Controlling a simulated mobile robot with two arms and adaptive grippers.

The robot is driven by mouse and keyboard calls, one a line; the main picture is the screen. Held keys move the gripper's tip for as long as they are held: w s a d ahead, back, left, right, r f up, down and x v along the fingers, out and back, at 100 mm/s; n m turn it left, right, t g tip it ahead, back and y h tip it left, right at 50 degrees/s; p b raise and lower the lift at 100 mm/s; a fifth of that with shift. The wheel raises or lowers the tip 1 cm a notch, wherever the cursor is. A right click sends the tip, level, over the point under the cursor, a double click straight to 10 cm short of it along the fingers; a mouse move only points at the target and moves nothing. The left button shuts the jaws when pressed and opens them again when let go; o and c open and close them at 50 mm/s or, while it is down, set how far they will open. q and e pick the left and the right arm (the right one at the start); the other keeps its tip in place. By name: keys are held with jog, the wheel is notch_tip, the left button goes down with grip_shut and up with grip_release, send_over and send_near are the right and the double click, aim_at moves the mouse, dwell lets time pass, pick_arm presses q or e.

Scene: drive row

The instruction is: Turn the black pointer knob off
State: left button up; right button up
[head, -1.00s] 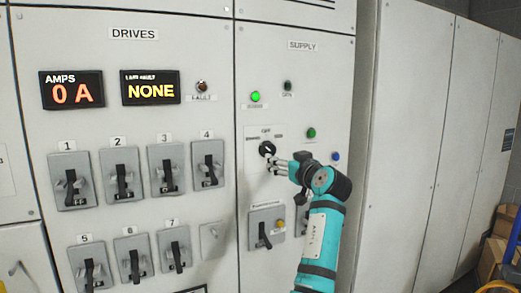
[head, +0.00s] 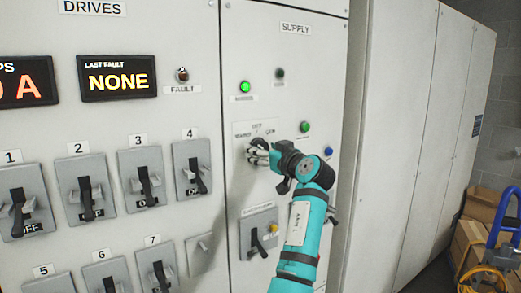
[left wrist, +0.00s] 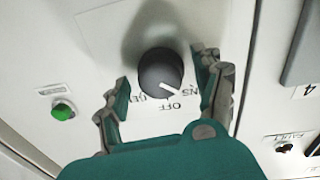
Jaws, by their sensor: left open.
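The black pointer knob (left wrist: 160,72) is on the supply panel (head: 290,75), and its white line points to the lower right in the left wrist view. The upside-down OFF label (left wrist: 174,105) is just below it there; the line points between OFF and a partly hidden label on the right. My left gripper (left wrist: 163,75) is open, with one finger on each side of the knob. In the head view the left gripper (head: 262,154) covers much of the knob (head: 260,143). My right gripper is not in view.
A lit green lamp (head: 244,87) and a dark lamp (head: 280,73) are above the knob. A green button (head: 304,127) and a blue button (head: 328,151) are to its right. A lever switch (head: 258,232) is below. Several drive switches (head: 85,190) fill the left panel.

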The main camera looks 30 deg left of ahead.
pick_arm(q)
jog(key=shift+d, duration=0.1)
jog(key=shift+c, duration=0.7)
jog(key=c, duration=1)
jog(key=shift+c, duration=0.2)
